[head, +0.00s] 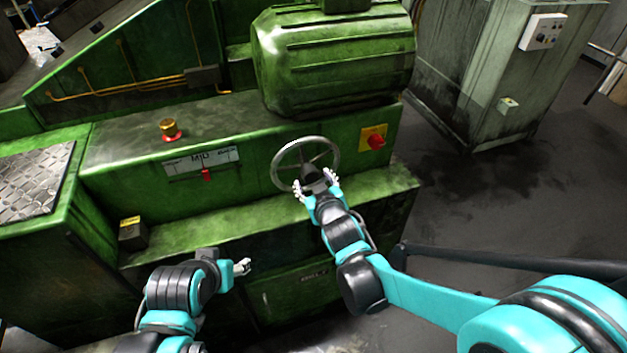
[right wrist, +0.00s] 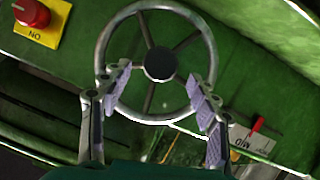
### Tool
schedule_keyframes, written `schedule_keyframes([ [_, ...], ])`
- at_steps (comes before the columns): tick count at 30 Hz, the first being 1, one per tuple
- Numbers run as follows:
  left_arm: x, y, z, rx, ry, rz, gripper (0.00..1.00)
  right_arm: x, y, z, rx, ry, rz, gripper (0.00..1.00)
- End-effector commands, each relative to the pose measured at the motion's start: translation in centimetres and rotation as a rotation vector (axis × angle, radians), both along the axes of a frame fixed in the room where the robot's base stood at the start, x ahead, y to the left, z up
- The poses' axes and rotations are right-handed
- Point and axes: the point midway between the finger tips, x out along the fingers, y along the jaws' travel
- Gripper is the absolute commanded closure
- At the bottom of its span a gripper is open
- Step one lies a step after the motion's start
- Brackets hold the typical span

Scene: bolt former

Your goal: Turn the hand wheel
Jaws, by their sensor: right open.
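The hand wheel (head: 306,141) is a grey metal ring with spokes and a dark hub, on the front of the green machine. In the right wrist view the hand wheel (right wrist: 160,62) fills the upper middle, with its lower rim between my fingers. My right gripper (head: 316,181) is open at the lower part of the wheel, its fingers spread to either side. The right gripper (right wrist: 160,95) shows purple pads; I cannot tell whether they touch the rim. My left gripper (head: 243,266) is low in front of the machine, away from the wheel; its opening is unclear.
A red switch on a yellow plate (head: 375,141) sits right of the wheel. A slotted plate with a red pointer (head: 202,163) and a brass-and-red button (head: 169,129) are to the left. A green motor housing (head: 335,60) is above. A grey cabinet (head: 490,75) stands at right.

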Motion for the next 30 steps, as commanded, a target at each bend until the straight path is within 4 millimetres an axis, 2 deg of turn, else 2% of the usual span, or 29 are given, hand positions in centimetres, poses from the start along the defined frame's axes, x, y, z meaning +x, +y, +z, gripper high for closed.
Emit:
schedule_keyframes([
  [3, 0.0, 0.0, -1.1, 0.000, 0.000, 0.000, 0.44, 2.0, 0.4, -1.1, -0.001, 0.001, -0.001, 0.39],
  [9, 0.0, 0.0, -1.9, 0.000, 0.000, 0.000, 0.44, 4.2, 0.9, -1.9, 0.001, 0.001, -0.001, 0.39],
  [20, 0.0, 0.0, -1.9, 0.000, 0.000, 0.000, 0.44, 4.7, 1.0, -2.0, -0.001, 0.002, 0.000, 0.39],
  [24, 0.0, 0.0, -1.9, 0.000, 0.000, 0.000, 0.44, 4.7, 1.0, -2.0, -0.001, 0.002, 0.000, 0.76],
  [27, 0.0, 0.0, -1.9, 0.000, 0.000, 0.000, 0.44, 4.7, 1.0, -2.0, -0.001, 0.002, 0.000, 1.00],
  [30, 0.0, 0.0, -1.9, 0.000, 0.000, 0.000, 0.44, 4.7, 1.0, -2.0, -0.001, 0.002, -0.001, 1.00],
])
